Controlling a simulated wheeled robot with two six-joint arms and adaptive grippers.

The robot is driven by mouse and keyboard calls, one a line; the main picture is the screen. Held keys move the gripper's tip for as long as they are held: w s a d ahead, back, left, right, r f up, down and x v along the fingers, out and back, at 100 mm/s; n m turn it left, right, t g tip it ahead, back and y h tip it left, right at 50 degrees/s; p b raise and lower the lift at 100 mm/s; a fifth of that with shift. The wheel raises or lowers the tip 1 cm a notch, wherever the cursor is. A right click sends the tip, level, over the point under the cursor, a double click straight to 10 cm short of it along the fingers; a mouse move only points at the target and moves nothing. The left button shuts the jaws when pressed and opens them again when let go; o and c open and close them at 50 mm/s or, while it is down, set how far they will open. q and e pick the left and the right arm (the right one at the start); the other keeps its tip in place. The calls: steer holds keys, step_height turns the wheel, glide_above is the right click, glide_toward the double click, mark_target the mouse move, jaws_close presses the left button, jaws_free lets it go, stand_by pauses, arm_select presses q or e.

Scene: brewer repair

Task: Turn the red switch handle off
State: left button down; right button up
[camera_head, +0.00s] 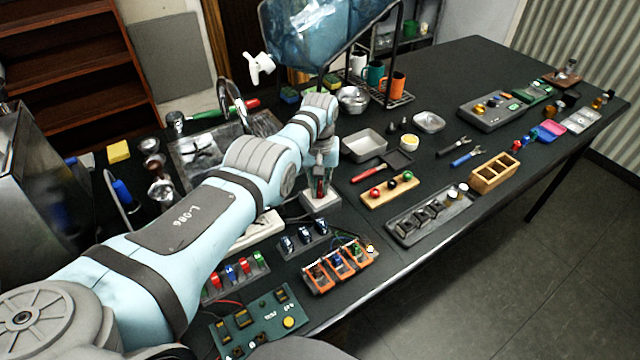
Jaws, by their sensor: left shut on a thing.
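My left arm reaches in from the left, and its gripper (320,186) points down over a small white switch box (322,204) near the middle of the table. The gripper is shut on the red switch handle (319,188), of which only a small red strip shows between the fingers. The fingers hide most of the handle, so its exact angle cannot be told. My right gripper is not in view.
Orange holders (340,266) and a green circuit board (256,322) lie in front. A wooden tray with coloured knobs (390,190) and a dark tray (430,215) lie right. A metal sink (200,150) and a blue water bottle (315,30) are behind.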

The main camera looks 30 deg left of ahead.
mark_target(319, 186)
arm_select(q)
steer(key=n, duration=0.7)
steer(key=shift+w+r, duration=0.15)
steer(key=shift+w, duration=0.05)
stand_by(0.4)
steer(key=c, duration=1.7)
jaws_free()
steer(key=shift+a, duration=0.1)
steer(key=shift+o, duration=0.5)
steer(key=shift+r, duration=0.15)
step_height(319, 186, up, 12)
steer(key=shift+f, duration=0.25)
